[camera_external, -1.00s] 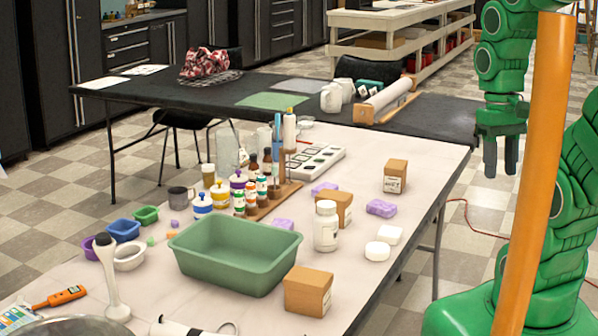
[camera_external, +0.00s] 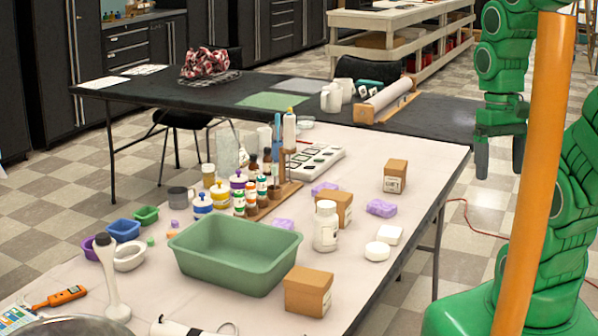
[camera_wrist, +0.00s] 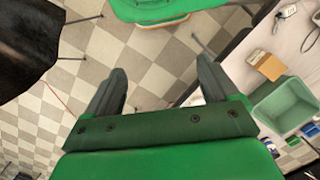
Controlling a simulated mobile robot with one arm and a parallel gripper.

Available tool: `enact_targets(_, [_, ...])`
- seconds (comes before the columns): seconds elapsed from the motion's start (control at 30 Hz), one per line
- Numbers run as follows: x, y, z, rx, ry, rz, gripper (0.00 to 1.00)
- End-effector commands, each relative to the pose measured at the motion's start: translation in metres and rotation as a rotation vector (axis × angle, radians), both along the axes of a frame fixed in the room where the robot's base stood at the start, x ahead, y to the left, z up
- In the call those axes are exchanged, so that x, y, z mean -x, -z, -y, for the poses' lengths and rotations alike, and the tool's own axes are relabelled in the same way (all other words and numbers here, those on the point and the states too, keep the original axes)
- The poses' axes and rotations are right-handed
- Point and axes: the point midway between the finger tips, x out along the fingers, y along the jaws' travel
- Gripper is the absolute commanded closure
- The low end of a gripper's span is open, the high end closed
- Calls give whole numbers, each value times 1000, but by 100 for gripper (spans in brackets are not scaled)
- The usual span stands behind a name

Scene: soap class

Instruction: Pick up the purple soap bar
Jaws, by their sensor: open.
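Three purple soap bars are on the white table in the external view. One purple soap bar (camera_external: 381,207) lies near the right edge, another purple soap bar (camera_external: 324,189) lies behind a cardboard box, and a third purple soap bar (camera_external: 284,224) lies at the green tub's back rim, partly hidden by it. My gripper (camera_external: 501,160) is open and empty, pointing down, off the table's right side and apart from all the bars. In the wrist view my gripper (camera_wrist: 161,90) has its fingers wide apart over the floor.
A green tub (camera_external: 232,285) stands mid-table. Cardboard boxes (camera_external: 308,290), a white bottle (camera_external: 326,228) and white soaps (camera_external: 388,235) stand close to the bars. A rack of small bottles (camera_external: 280,197) is further left. An orange post (camera_external: 535,180) stands before my arm.

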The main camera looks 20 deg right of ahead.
Motion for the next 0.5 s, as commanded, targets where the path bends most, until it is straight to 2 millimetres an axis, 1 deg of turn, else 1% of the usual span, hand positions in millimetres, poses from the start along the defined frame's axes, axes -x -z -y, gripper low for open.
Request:
enact_targets(0.23, [0,0,0,0,0,0,12])
enact_targets(0.33, [-4,0,0,-2,-5,0,12])
enact_targets(0.43, [-15,0,-1,-6,-19,3,12])
enact_targets(0.5, [-29,0,-2,-11,-35,10,12])
